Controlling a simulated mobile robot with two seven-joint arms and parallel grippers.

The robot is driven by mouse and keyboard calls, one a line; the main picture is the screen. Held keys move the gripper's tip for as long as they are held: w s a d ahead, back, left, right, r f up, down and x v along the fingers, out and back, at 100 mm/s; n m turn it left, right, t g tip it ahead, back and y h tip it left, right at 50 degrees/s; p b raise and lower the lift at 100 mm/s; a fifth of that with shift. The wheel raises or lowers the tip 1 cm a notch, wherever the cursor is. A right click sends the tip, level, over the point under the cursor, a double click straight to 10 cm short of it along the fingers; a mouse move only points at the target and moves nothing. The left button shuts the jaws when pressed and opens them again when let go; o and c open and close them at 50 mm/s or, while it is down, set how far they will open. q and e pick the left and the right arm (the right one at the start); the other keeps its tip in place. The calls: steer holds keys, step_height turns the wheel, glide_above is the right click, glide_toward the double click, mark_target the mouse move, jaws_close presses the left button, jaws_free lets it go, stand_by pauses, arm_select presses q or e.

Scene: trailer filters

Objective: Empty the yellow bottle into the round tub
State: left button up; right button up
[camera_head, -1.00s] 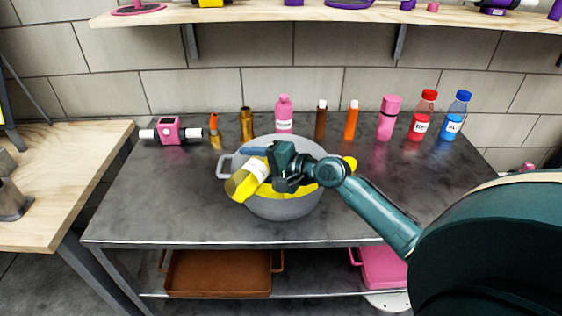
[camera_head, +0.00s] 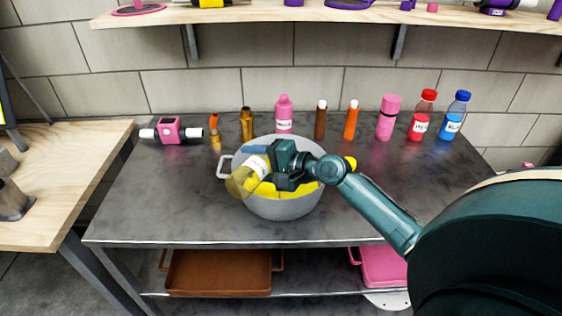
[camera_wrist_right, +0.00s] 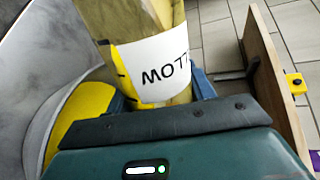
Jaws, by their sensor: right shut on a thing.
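The round tub (camera_head: 285,208) is grey with side handles and stands mid-table. Yellow liquid (camera_head: 298,191) shows inside it, and also in the wrist view (camera_wrist_right: 88,108). My right gripper (camera_head: 278,166) is shut on the yellow bottle (camera_head: 239,184) around its white label, above the tub. The bottle is steeply tilted, its wide end out past the tub's left rim. Its wall looks see-through with a yellowish tint. The bottle's mouth is hidden. My left gripper is out of view.
A yellow cap (camera_head: 350,163) shows at the tub's right rim. Several bottles stand along the back, including pink (camera_head: 284,113), red (camera_head: 422,117) and blue (camera_head: 453,118). A pink device (camera_head: 170,131) is at the back left. The table's front left is clear.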

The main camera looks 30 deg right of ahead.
steer(key=shift+r, duration=0.1)
steer(key=shift+w+d+m, duration=0.15)
steer(key=shift+d+m, duration=0.05)
steer(key=shift+m, duration=0.6)
stand_by(0.8)
arm_select(q)
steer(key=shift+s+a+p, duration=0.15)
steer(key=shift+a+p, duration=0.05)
steer(key=shift+p, duration=0.25)
arm_select(e)
steer(key=shift+d+y, duration=0.15)
steer(key=shift+y, duration=0.25)
arm_select(q)
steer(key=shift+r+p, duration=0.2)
steer(key=shift+p, duration=0.25)
arm_select(e)
steer(key=shift+w+d+r+m+g, duration=0.15)
steer(key=shift+r+m+g, duration=0.2)
steer(key=shift+m, duration=0.25)
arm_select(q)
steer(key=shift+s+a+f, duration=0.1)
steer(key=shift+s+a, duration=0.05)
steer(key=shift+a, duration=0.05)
arm_select(e)
steer(key=shift+w+d+r+m, duration=0.1)
steer(key=shift+d+r+m, duration=0.1)
steer(key=shift+r+m, duration=0.1)
